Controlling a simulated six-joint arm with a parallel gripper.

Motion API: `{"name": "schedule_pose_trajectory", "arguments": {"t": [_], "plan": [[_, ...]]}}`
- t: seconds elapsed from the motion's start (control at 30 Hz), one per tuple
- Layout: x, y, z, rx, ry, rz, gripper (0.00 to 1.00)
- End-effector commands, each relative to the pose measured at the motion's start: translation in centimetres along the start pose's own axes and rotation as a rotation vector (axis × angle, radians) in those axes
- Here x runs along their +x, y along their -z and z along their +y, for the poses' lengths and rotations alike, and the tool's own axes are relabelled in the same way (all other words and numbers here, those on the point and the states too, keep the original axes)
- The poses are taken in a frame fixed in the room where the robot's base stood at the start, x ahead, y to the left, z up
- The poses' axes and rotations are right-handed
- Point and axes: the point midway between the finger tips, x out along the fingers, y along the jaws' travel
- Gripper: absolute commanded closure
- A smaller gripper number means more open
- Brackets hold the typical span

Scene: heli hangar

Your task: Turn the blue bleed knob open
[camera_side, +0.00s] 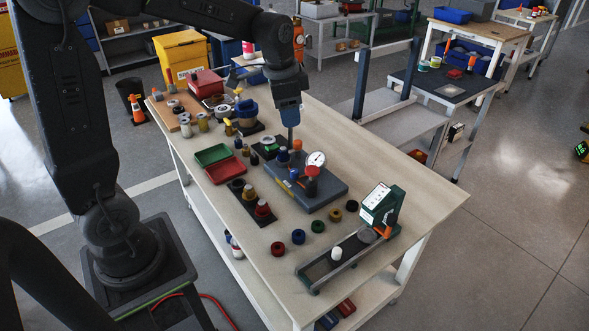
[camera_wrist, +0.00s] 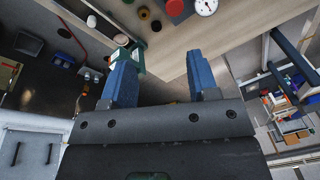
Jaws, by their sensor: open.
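A grey bleed fixture (camera_side: 318,194) sits on the wooden bench in the side view. It carries a pressure gauge (camera_side: 316,159), a red knob (camera_side: 312,171) on a dark stem, and blue parts. A blue knob (camera_side: 283,155) stands at its back left, and a smaller blue piece (camera_side: 294,174) lies further forward; which is the bleed knob I cannot tell. My gripper (camera_side: 291,138) points down above the back of the fixture. In the wrist view its blue fingers (camera_wrist: 163,85) are apart with nothing between them. The gauge (camera_wrist: 205,6) and red knob (camera_wrist: 175,6) show at the top edge there.
A green press-like stand (camera_side: 382,208) stands at the bench's front right. Several coloured rings (camera_side: 298,236) lie before the fixture. Green (camera_side: 212,155) and red (camera_side: 227,170) trays and a dark strip with knobs (camera_side: 252,204) are to the left. The bench's right part is clear.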

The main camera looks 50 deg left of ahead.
Motion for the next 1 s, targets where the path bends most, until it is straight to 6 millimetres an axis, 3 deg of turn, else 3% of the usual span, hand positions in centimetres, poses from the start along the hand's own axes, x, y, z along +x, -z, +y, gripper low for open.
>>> {"name": "schedule_pose_trajectory", "arguments": {"t": [0.03,0.2,0.4,0.77,1.0], "plan": [[1.9,0.5,-1.7,0.033,-0.019,-0.029,0.46],[7.9,1.5,-6.4,0.168,-0.076,-0.089,0.46],[13.5,1.2,-9.7,0.28,-0.134,-0.126,0.46],[17.2,0.7,-10.3,0.321,-0.155,-0.136,0.46],[22.0,-0.1,-9.6,0.32,-0.156,-0.136,0.46]]}}
